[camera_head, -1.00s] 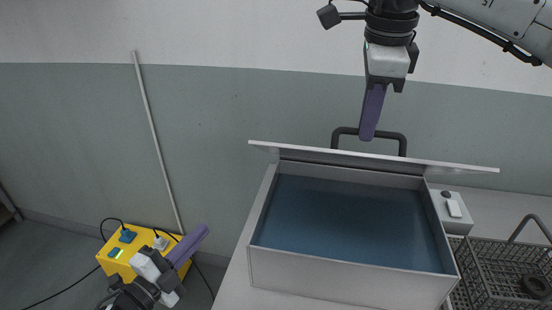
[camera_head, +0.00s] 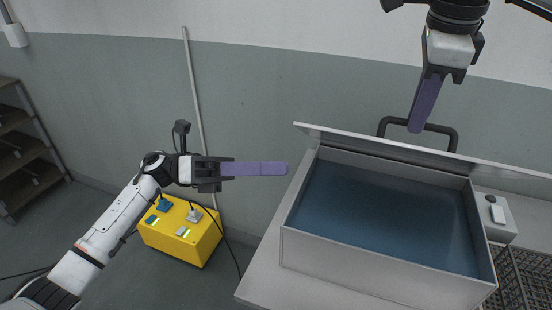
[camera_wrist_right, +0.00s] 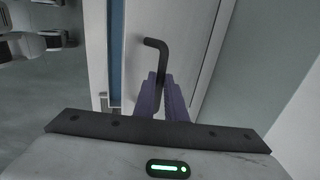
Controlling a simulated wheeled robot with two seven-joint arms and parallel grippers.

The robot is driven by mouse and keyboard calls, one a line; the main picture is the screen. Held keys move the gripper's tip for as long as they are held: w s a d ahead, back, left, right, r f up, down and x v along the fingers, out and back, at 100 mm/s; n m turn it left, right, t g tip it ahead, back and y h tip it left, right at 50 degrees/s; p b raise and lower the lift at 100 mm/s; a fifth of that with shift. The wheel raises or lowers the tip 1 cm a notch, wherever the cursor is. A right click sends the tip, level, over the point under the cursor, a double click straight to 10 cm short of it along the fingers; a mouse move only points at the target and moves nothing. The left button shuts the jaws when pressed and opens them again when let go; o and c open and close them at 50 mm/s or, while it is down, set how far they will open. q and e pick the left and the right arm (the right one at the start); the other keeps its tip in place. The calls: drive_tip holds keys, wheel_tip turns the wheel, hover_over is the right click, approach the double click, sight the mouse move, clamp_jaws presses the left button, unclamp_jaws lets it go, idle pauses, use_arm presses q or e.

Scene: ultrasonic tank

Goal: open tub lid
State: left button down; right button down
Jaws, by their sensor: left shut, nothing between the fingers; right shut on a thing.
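The grey tub (camera_head: 375,279) stands on a white table, with blue liquid (camera_head: 390,215) inside. Its white lid (camera_head: 400,149) is raised at the back edge, seen nearly edge-on, and the tub is uncovered. A black bar handle (camera_head: 450,135) is on the lid's far side; it also shows in the right wrist view (camera_wrist_right: 155,44). My right gripper (camera_head: 416,128), with purple fingers, is shut on the handle. My left gripper (camera_head: 284,169) is shut and empty, level and pointing right, left of the tub's back left corner and apart from the lid.
A yellow box (camera_head: 182,243) with cables stands below my left arm. A small light box (camera_head: 487,228) and a dark wire basket (camera_head: 515,280) are right of the tub. A shelf (camera_head: 22,160) stands far left. The wall is close behind the tub.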

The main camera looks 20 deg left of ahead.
sight(322, 132)
drive_tip(key=shift+w+d+f, duration=0.15)
drive_tip(key=shift+w+f, duration=0.1)
drive_tip(key=shift+f, duration=0.15)
use_arm(q)
drive_tip(key=w+d+r, duration=0.3)
drive_tip(key=d+r, duration=0.1)
drive_tip(key=d, duration=0.3)
drive_tip(key=shift+w+d+r, duration=0.2)
drive_tip(key=shift+w+r, duration=0.1)
drive_tip(key=shift+w+a+r+n+t, duration=0.1)
drive_tip(key=shift+w+r+n+t, duration=0.35)
drive_tip(key=shift+w+r, duration=0.35)
use_arm(e)
drive_tip(key=shift+f, duration=0.1)
drive_tip(key=c, duration=2)
unclamp_jaws()
drive_tip(key=shift+w, duration=0.1)
use_arm(q)
drive_tip(key=shift+w, duration=0.2)
use_arm(e)
drive_tip(key=shift+o, duration=0.9)
drive_tip(key=shift+w+f, duration=0.1)
drive_tip(key=shift+w, duration=0.05)
